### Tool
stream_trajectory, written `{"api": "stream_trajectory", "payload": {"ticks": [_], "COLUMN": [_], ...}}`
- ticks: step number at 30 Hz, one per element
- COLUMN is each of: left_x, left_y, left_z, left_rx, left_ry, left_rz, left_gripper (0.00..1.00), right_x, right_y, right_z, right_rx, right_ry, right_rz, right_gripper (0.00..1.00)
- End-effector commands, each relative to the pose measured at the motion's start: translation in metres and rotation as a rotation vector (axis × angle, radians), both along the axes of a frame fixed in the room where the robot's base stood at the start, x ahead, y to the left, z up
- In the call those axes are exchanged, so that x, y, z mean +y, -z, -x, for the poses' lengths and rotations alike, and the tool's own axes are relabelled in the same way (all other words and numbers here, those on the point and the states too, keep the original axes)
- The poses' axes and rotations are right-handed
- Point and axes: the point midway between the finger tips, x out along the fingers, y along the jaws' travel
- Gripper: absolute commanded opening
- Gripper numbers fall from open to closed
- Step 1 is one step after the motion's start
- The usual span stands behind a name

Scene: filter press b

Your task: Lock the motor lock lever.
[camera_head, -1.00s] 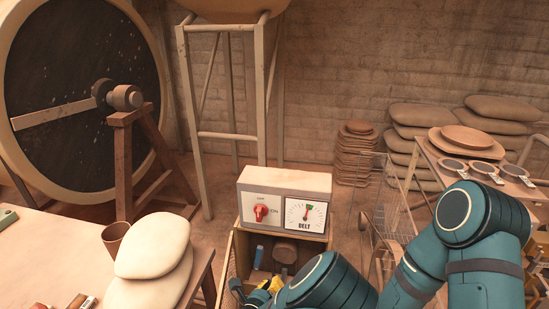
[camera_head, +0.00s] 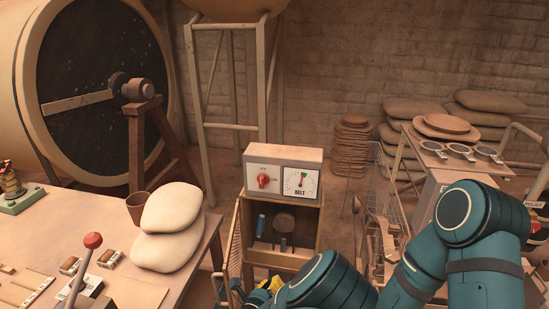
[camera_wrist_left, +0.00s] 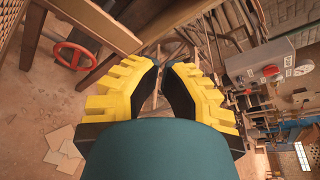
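A lever with a red knob (camera_head: 93,240) stands tilted on the table at lower left in the head view. A small blue-handled part (camera_head: 261,225) and a dark rounded part (camera_head: 285,222) show inside the open cabinet under the BELT box. No label shows which of these is the motor lock lever. My left gripper (camera_head: 270,286) shows only as bits of yellow low in the head view, partly hidden by a teal arm link. In the left wrist view its yellow fingers (camera_wrist_left: 161,75) are a little apart, with nothing between them. My right gripper is not in view.
The BELT box (camera_head: 283,172) has a red knob and a dial. The table (camera_head: 188,254) at left holds sacks (camera_head: 168,222) and a cup (camera_head: 138,206). A wire rack stands right of the cabinet. A red wheel (camera_wrist_left: 76,56) shows in the left wrist view.

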Motion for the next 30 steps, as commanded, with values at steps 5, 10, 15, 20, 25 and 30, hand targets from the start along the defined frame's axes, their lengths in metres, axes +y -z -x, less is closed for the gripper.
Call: {"api": "stream_trajectory", "payload": {"ticks": [5, 10, 15, 20, 25, 30], "left_x": [0.038, 0.069, 0.095, 0.103, 0.099, 0.096], "left_y": [0.034, 0.068, 0.100, 0.112, 0.102, 0.085], "left_z": [0.012, 0.036, 0.078, 0.126, 0.167, 0.190], "left_rx": [0.235, 0.481, 0.767, 1.030, 1.219, 1.300], "left_ry": [-0.218, -0.477, -0.847, -1.281, -1.722, -2.032], "left_rz": [0.215, 0.477, 0.840, 1.250, 1.612, 1.813], "left_gripper": [0.00, 0.00, 0.00, 0.00, 0.00, 0.00], "right_x": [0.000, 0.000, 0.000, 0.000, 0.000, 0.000], "right_y": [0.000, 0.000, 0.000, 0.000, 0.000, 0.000], "right_z": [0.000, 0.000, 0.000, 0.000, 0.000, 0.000], "right_rx": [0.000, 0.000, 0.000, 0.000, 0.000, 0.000], "right_ry": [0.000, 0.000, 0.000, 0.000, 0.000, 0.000], "right_rz": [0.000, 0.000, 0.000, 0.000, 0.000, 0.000], "right_gripper": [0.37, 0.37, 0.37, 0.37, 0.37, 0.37]}}
